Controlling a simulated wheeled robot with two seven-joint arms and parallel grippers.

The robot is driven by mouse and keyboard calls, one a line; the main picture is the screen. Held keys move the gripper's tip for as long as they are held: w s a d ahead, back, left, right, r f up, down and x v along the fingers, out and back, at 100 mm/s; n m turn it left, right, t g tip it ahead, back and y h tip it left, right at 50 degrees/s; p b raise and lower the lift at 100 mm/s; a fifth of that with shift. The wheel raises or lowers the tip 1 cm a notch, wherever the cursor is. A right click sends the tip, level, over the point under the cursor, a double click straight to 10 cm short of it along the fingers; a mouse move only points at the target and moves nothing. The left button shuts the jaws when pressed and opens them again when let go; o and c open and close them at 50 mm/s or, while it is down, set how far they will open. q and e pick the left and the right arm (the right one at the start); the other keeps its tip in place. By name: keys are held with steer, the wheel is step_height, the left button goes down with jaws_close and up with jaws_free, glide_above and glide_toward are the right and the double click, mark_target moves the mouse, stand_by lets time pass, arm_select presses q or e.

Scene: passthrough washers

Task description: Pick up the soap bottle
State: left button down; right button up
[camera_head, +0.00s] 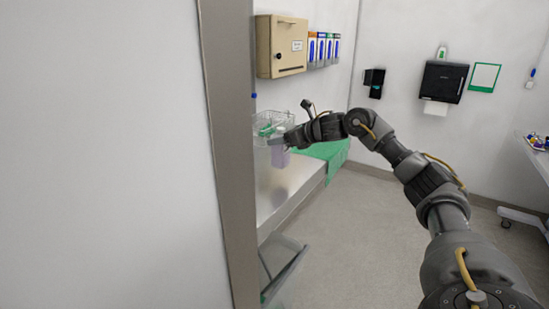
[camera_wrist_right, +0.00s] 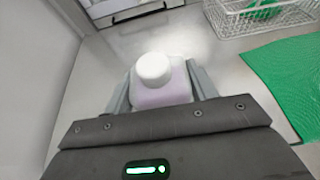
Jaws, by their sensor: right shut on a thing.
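The soap bottle (camera_head: 280,157) is pale purple and stands upright over the steel counter in the head view. In the right wrist view the bottle (camera_wrist_right: 163,92) shows a round white cap on top, between the two fingers. My right gripper (camera_head: 275,143) is shut on the bottle; in the right wrist view the gripper (camera_wrist_right: 160,88) has one grey finger on each side of it. I cannot tell whether the bottle's base touches the counter. My left gripper is not in view.
A wire basket (camera_head: 262,130) with green items stands behind the bottle on the steel counter (camera_head: 283,190). A green cloth (camera_head: 326,153) lies to its right. A wall with a steel edge (camera_head: 228,150) fills the left. A beige box (camera_head: 281,46) hangs above. The floor at centre is clear.

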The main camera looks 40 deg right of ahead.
steer(key=s+d+r+b, duration=0.1)
steer(key=s+d+r, duration=0.6)
steer(key=d, duration=0.2)
steer(key=shift+s+d+r+b, duration=0.2)
steer(key=shift+r+b, duration=0.1)
steer(key=shift+b, duration=0.05)
